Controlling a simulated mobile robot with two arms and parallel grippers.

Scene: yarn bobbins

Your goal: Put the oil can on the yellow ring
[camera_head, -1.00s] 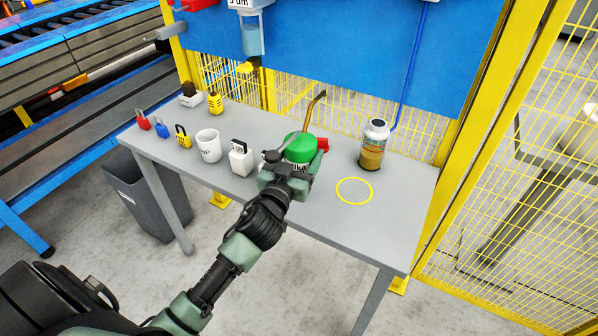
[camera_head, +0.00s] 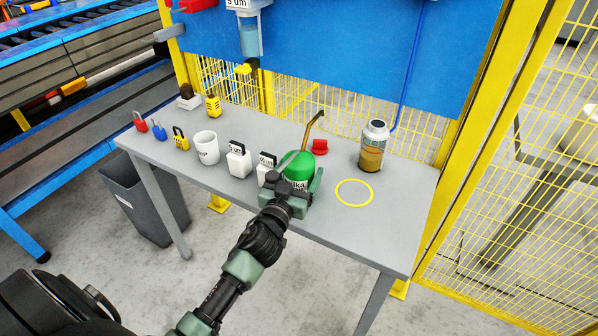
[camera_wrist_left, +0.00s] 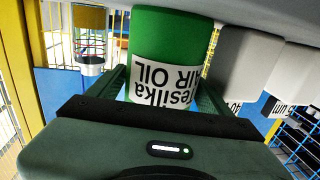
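The oil can (camera_head: 299,166) is green with a white label and a thin brown spout pointing up. My left gripper (camera_head: 290,190) is at the table's front edge, with its fingers on either side of the can's lower body. The left wrist view shows the can (camera_wrist_left: 165,40) between both fingers, which look closed on it. I cannot tell whether its base touches the table. The yellow ring (camera_head: 354,193) lies flat on the tabletop, right of the can and apart from it, with nothing on it. My right gripper is out of view.
Two white filter boxes (camera_head: 238,160) and a white mug (camera_head: 206,148) stand left of the can. A red object (camera_head: 320,146) is just behind it. A jar (camera_head: 373,147) stands behind the ring. Padlocks (camera_head: 181,139) are at the left. The tabletop right of the ring is clear.

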